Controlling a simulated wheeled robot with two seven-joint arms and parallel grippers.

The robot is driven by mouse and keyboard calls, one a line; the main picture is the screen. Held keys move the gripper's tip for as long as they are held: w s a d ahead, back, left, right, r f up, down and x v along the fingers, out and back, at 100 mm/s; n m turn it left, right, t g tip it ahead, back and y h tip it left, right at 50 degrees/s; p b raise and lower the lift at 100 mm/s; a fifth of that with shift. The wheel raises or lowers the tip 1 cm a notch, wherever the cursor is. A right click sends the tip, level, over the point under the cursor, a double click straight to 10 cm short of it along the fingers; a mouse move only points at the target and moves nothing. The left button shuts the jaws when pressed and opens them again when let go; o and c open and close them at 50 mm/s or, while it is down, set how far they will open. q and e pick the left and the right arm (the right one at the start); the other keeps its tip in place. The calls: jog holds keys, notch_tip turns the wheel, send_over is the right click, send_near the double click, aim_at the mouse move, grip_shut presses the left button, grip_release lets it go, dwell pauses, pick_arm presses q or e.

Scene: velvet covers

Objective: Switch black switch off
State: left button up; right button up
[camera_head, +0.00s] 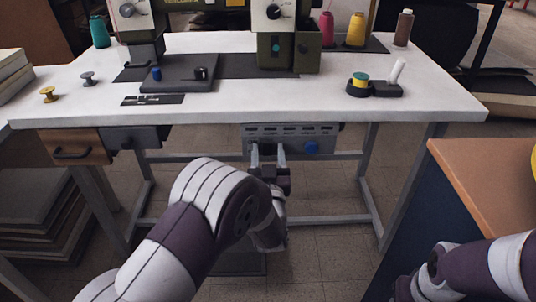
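A grey control box (292,138) hangs under the front edge of the white table, with a row of small labelled controls and a blue knob (310,147). My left gripper (268,153) is in front of this box, its two fingers apart with nothing visible between them. The fingertips overlap the box's lower left part in the picture; I cannot tell whether they touch it. No black switch stands out clearly on the box, and the fingers hide part of it. A small black piece (201,73) sits on a dark plate on the table. My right arm shows at lower right, its gripper out of view.
The white table (330,100) carries sewing machines, thread spools and a dark plate (180,76). A wooden drawer (76,147) hangs at left under the table. A wooden-topped cabinet (485,180) stands at right. Table legs flank the open floor below.

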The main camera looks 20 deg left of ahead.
pick_arm(q)
jog(key=shift+s, duration=0.1)
jog(key=p+v, duration=0.3)
jog(key=v, duration=0.9)
jog(key=shift+s, duration=0.25)
jog(key=shift+d, duration=0.1)
